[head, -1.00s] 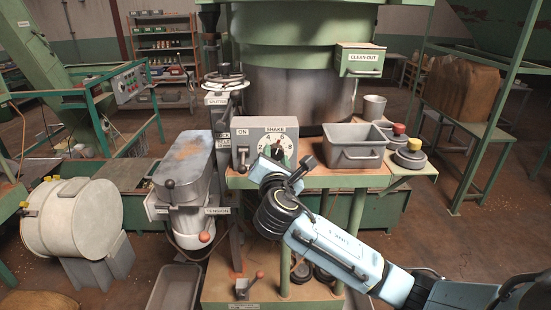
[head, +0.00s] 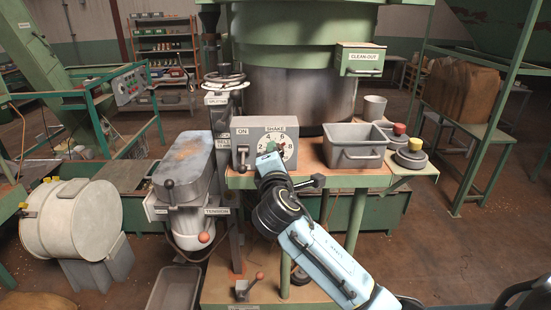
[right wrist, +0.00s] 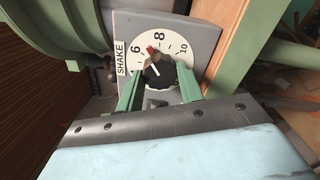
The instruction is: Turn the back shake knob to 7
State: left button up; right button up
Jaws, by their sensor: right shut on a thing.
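The shake dial (head: 291,142) is a white numbered disc on the front of a grey box (head: 247,130) labelled SHAKE. In the right wrist view the dial (right wrist: 176,50) shows 6, 8 and 10, with a dark knob (right wrist: 158,76) at its middle. A reddish pointer tip lies between 6 and 8; its exact reading is hard to tell. My right gripper (right wrist: 159,72) has its green fingers on either side of the knob, shut on it. In the head view this gripper (head: 276,153) is at the dial, partly hidden by its wrist. My left gripper is out of view.
A switch lever (head: 242,158) under ON is left of the dial. A grey metal bin (head: 356,155) stands right of the box. A tension lever (head: 204,237) hangs at lower left.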

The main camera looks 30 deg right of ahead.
dwell(0.4)
jog(key=o, duration=1)
jog(key=b+v, duration=0.2)
jog(key=v, duration=1.1)
jog(key=shift+s+a, duration=0.15)
jog(key=shift+f, duration=0.1)
